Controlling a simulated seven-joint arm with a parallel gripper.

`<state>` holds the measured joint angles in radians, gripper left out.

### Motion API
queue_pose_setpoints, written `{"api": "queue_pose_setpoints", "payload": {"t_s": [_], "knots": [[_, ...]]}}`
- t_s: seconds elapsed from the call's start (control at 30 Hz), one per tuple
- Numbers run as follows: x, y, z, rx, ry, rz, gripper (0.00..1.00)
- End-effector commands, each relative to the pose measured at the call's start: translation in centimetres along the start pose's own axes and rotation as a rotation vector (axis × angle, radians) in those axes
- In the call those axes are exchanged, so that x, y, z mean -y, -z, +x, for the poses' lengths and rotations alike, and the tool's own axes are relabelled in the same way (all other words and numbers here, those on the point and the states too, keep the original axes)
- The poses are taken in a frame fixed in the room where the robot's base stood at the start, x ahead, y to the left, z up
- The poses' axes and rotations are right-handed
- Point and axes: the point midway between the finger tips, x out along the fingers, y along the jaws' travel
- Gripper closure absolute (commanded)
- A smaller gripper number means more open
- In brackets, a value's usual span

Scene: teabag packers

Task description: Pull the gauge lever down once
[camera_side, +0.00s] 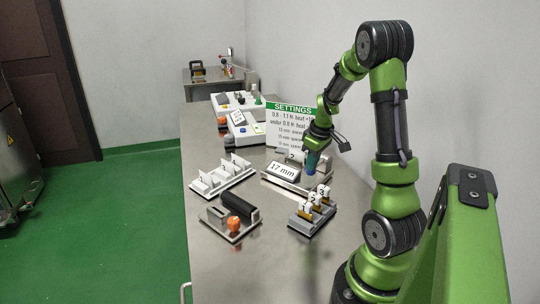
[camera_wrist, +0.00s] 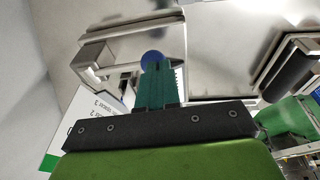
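The gauge (camera_side: 318,176) stands on the steel bench near the wall, with a tilted "17 mm" display (camera_side: 283,171) in front of it. In the side view my gripper (camera_side: 311,170) points down at the gauge and covers part of it; the lever cannot be made out there. In the wrist view a round blue knob (camera_wrist: 151,56) shows at the tips of my gripper (camera_wrist: 157,66), partly hidden by them. The teal fingers look closed together. I cannot tell whether they touch the knob.
A numbered block rack (camera_side: 312,214) stands in front of the gauge, and a white slotted rack (camera_side: 222,177) to its left. A fixture with an orange knob (camera_side: 228,222) is at front left. A "SETTINGS" sign (camera_side: 290,124) stands behind. The bench front is clear.

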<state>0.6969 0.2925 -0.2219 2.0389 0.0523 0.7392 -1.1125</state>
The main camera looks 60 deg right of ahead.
Motion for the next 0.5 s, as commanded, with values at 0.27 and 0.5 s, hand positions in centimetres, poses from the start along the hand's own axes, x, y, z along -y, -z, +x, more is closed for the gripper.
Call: {"api": "queue_pose_setpoints", "payload": {"t_s": [0.27,0.5], "knots": [[0.8,0.1,-3.5,-0.002,0.003,-0.003,1.00],[1.6,0.1,-9.2,-0.005,-0.002,-0.002,1.00]]}}
